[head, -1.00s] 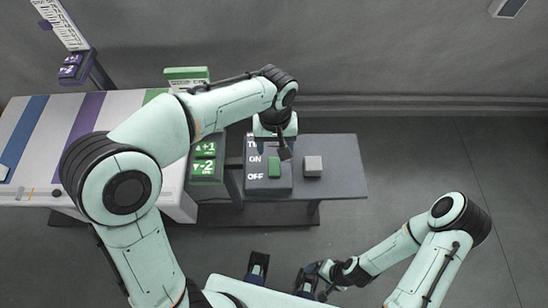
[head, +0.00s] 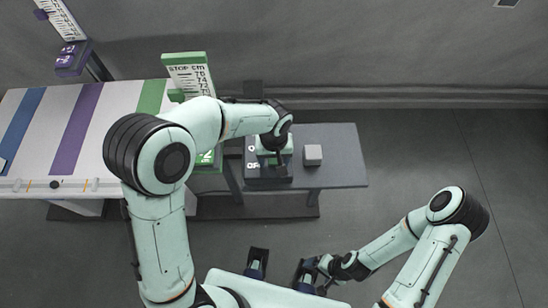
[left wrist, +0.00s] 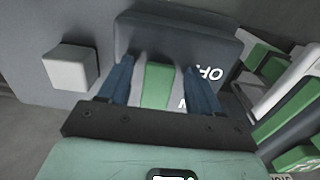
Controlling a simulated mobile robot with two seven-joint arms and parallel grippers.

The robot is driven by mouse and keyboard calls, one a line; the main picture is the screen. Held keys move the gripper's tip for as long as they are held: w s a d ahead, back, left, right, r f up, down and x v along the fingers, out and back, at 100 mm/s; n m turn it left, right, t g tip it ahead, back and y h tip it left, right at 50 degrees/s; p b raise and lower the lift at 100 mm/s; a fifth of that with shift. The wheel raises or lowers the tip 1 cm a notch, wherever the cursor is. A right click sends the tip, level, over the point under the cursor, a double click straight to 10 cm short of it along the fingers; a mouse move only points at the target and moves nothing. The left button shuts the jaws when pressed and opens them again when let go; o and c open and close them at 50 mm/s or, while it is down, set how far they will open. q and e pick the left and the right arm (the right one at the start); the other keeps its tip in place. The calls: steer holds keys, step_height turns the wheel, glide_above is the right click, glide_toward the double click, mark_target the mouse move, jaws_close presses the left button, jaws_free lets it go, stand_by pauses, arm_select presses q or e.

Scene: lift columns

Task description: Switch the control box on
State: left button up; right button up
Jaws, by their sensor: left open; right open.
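The control box (left wrist: 185,42) is dark grey with a green switch (left wrist: 157,86), seen in the left wrist view. White OFF lettering (left wrist: 208,73) appears upside down beside the switch; the ON lettering is mostly hidden by a finger. I cannot tell which position the switch is in. In the head view the box (head: 253,173) is largely covered by my left gripper (head: 273,172). My left gripper is open, with one finger on each side of the switch; contact is not clear. My right gripper (head: 323,281) is low in the head view, away from the box.
A light grey block (head: 313,155) sits on the dark bench (head: 343,158) right of the box. Left stands a white table with coloured stripes (head: 122,110). A green-topped scale board (head: 187,70) and a green control panel (head: 207,157) are near its right end.

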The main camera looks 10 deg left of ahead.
arm_select(q)
steer(key=c, duration=1)
steer(key=shift+r+p, duration=0.1)
steer(key=shift+p, duration=0.35)
steer(key=shift+c, duration=0.2)
steer(key=g+p, duration=0.1)
steer(key=p, duration=0.1)
steer(key=w+g+p, duration=0.1)
steer(key=p, duration=0.1)
steer(key=g+h+p, duration=0.1)
steer(key=g+p, duration=0.1)
steer(key=p, duration=0.1)
steer(key=shift+w+a+r, duration=0.15)
steer(key=shift+a+r, duration=0.05)
steer(key=shift+r, duration=0.2)
steer(key=shift+f, duration=0.15)
arm_select(e)
steer(key=w+r, duration=0.5)
steer(key=r, duration=0.4)
steer(key=shift+w+r+t, duration=0.2)
steer(key=shift+w+t, duration=0.1)
